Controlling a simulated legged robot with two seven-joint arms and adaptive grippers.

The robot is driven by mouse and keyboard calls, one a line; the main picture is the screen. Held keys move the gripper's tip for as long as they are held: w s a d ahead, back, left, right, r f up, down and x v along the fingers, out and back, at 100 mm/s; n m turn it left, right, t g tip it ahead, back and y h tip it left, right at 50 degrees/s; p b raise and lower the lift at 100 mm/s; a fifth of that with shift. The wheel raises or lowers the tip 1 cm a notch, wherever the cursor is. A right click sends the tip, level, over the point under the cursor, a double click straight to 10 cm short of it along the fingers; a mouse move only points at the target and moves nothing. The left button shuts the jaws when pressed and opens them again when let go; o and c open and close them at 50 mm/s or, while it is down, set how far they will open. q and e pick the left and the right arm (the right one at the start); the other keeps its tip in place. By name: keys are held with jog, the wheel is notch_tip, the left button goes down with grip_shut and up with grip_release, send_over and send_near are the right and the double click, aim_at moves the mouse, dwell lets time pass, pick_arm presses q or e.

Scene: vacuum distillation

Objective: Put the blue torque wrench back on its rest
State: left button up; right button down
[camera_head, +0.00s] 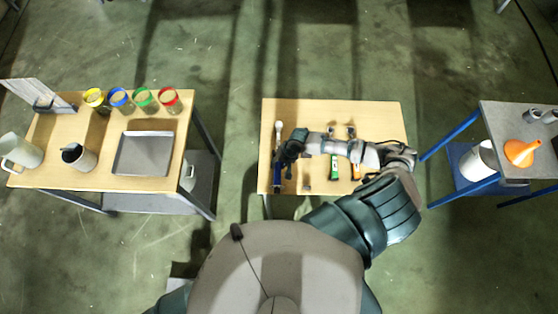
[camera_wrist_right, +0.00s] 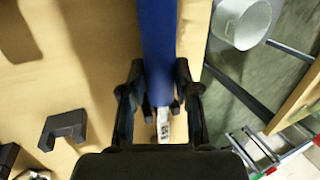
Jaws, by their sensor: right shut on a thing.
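The blue torque wrench (camera_head: 277,178) is at the left edge of the middle table (camera_head: 380,115), its blue handle towards me and its pale far end (camera_head: 278,130) pointing away. My right gripper (camera_head: 287,151) is shut on it. In the right wrist view the blue handle (camera_wrist_right: 157,45) runs between the fingers (camera_wrist_right: 160,108), with a silver part beyond. A dark U-shaped holder (camera_wrist_right: 63,130) stands on the wood beside the wrench, apart from it. I cannot tell whether the wrench touches the table. My left gripper is not in view.
A green-handled tool (camera_head: 334,168) and an orange-handled tool (camera_head: 356,172) lie under my right arm. The left table holds coloured jars (camera_head: 118,98) and a metal tray (camera_head: 144,153). The right table holds an orange funnel (camera_head: 521,152). Floor gaps separate the tables.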

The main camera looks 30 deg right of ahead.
jog(key=c, duration=0.8)
grip_release()
jog(key=shift+o, duration=0.2)
jog(key=shift+s+f, duration=0.1)
jog(key=v, duration=1.2)
jog(key=shift+d+f, duration=0.1)
